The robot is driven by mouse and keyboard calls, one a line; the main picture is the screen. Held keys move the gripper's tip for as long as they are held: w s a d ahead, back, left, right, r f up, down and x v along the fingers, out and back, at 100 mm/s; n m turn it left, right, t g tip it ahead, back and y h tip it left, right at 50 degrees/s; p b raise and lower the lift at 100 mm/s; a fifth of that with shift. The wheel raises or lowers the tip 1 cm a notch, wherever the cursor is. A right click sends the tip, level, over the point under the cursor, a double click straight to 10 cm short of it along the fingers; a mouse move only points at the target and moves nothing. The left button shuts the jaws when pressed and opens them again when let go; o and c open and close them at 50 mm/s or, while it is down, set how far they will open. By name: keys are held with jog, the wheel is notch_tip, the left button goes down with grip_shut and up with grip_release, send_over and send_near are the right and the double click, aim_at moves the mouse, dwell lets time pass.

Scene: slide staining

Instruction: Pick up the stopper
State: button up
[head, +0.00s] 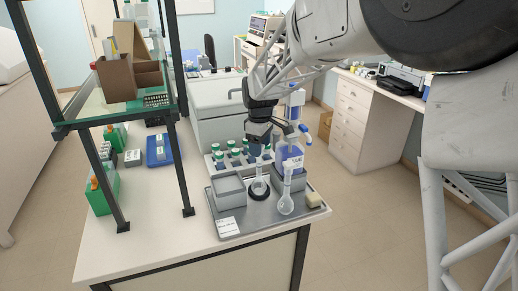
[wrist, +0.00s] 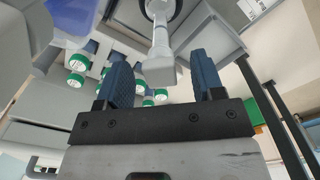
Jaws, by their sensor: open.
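A pale, flat-topped stopper (wrist: 158,71) sits on top of a narrow clear neck in the wrist view. The vessel below it stands in a dark ring (head: 259,191) on the grey tray (head: 246,222). My gripper (wrist: 163,78) is open, with one blue finger on each side of the stopper in the picture. I cannot tell whether the stopper's height is level with the fingertips, and no contact shows. In the head view my gripper (head: 259,149) points down above the ring. Its fingers hide the stopper there.
A grey box (head: 229,190) is on the left. Several green-capped bottles (head: 233,152) stand behind. A dark shelf frame (head: 183,150) rises at left.

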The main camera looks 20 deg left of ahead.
jog(key=shift+c, duration=0.3)
jog(key=c, duration=0.9)
jog(key=shift+r, duration=0.1)
jog(key=shift+c, duration=0.2)
jog(key=shift+r, duration=1.75)
jog(key=s+d+r, duration=0.1)
jog(key=s+d, duration=0.8)
jog(key=s, duration=0.3)
jog(key=shift+s+d+r, duration=0.15)
jog(key=shift+s+d, duration=0.2)
jog(key=shift+d, duration=0.05)
